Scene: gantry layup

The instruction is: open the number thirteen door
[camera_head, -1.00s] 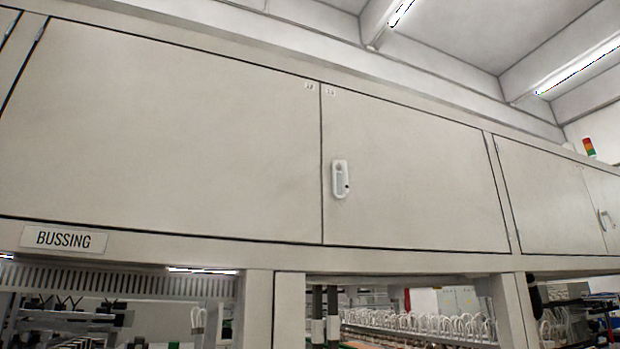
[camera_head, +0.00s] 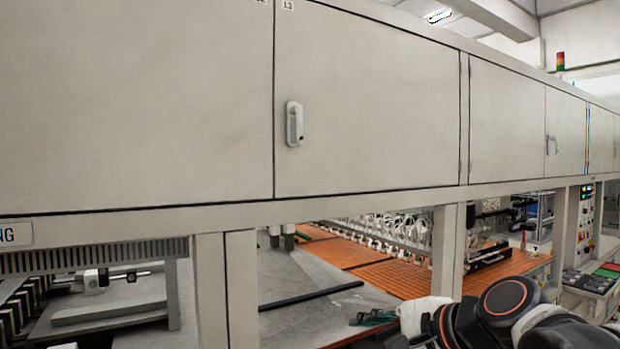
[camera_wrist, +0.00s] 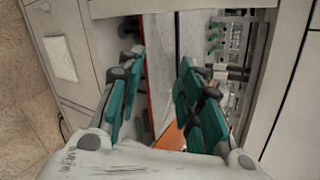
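The door marked 13 (camera_head: 370,100) is a flat beige panel in the upper row of the head view. It is shut flush with its frame. A small number label (camera_head: 287,4) is at its top left corner. Its pale handle (camera_head: 294,123) is upright near the left edge. My gripper (camera_head: 372,318) is low in the head view, below and to the right of the handle and well apart from it. In the wrist view my gripper (camera_wrist: 160,60) has its two green-padded fingers spread with nothing between them. The handle does not show in the wrist view.
A beam runs under the doors, with posts (camera_head: 226,290) below it. Behind is an open bay with a grey table (camera_head: 310,285) and orange panels (camera_head: 385,275). Another shut panel (camera_head: 130,100) adjoins on the left. A second handle (camera_head: 551,145) is further right.

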